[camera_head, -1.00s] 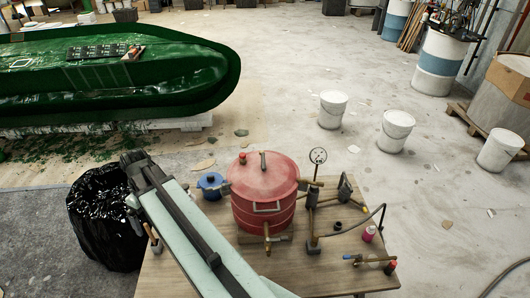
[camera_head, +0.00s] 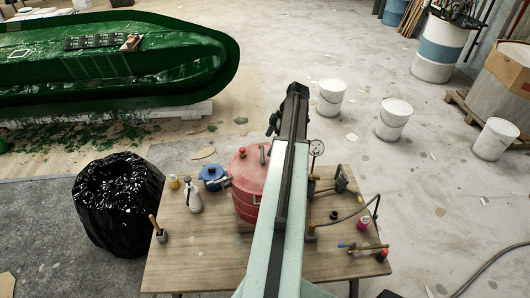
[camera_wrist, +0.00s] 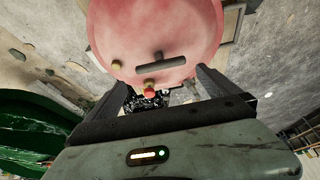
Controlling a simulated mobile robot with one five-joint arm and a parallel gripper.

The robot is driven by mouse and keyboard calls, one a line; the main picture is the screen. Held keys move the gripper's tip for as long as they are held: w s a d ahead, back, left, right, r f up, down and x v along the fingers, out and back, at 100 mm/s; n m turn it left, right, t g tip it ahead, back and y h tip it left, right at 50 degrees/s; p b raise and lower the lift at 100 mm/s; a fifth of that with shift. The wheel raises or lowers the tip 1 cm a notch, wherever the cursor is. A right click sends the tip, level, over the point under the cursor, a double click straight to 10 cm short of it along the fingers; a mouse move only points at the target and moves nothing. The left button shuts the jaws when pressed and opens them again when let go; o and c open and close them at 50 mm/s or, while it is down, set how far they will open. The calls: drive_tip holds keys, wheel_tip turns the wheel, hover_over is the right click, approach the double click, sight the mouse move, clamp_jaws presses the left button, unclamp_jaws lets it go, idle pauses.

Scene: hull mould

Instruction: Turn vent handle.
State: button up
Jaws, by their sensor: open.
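A red pot (camera_head: 247,180) with a lid stands on the wooden table, its right part hidden behind my arm.
A black bag (camera_head: 117,205) stands left of the table.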

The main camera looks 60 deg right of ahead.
sight(263, 154)
drive_tip(key=b+x, duration=0.5)
drive_tip(key=x, duration=0.2)
drive_tip(key=shift+b, duration=0.3)
drive_tip(key=shift+r, duration=0.1)
drive_tip(key=shift+c, duration=0.3)
drive_tip(key=c, duration=0.9)
drive_tip(key=shift+d+r, duration=0.1)
drive_tip(key=shift+d, duration=0.1)
drive_tip(key=shift+c, duration=0.2)
drive_tip(key=shift+a, duration=0.1)
drive_tip(key=shift+a, duration=0.1)
